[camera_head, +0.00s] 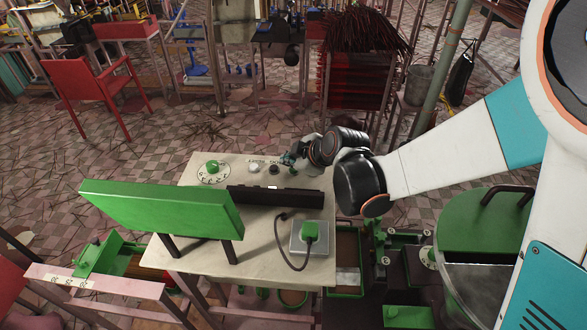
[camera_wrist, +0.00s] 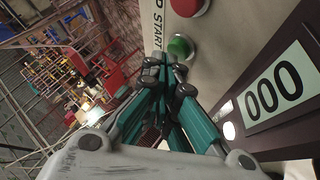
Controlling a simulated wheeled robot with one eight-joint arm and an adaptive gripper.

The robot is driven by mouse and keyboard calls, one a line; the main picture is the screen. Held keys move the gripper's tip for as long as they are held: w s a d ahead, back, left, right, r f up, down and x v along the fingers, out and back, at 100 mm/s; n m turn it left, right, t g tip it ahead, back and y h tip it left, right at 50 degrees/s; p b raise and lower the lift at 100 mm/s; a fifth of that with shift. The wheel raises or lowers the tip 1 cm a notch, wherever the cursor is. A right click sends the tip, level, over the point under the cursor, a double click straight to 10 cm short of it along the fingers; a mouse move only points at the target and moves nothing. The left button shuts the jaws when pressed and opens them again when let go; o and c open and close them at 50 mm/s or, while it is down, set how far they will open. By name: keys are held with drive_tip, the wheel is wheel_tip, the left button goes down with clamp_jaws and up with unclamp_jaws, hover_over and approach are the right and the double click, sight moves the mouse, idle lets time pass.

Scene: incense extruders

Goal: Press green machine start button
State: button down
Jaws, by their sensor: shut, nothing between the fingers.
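The green start button (camera_wrist: 180,46) sits on a pale panel in the wrist view, beside printed lettering ending in START (camera_wrist: 168,24). A red button (camera_wrist: 187,5) is just above it, cut by the picture's top edge. My gripper (camera_wrist: 164,64) is shut and empty. Its teal fingers end just below the green button in the wrist view; I cannot tell if they touch it. In the head view my gripper (camera_head: 288,159) is at the far edge of the machine's pale top (camera_head: 186,250). The green button cannot be made out there.
A dark bar (camera_head: 262,195) with a 000 display (camera_wrist: 274,88) lies near the fingers.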

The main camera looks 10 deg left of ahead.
sight(291, 171)
drive_tip(key=shift+f+b, duration=0.4)
drive_tip(key=shift+f, duration=0.05)
idle(0.3)
drive_tip(key=shift+r, duration=0.1)
drive_tip(key=shift+r+p, duration=0.65)
drive_tip(key=shift+r, duration=0.25)
drive_tip(key=shift+r+p, duration=1.7)
drive_tip(key=shift+r, duration=0.85)
drive_tip(key=shift+f, duration=0.1)
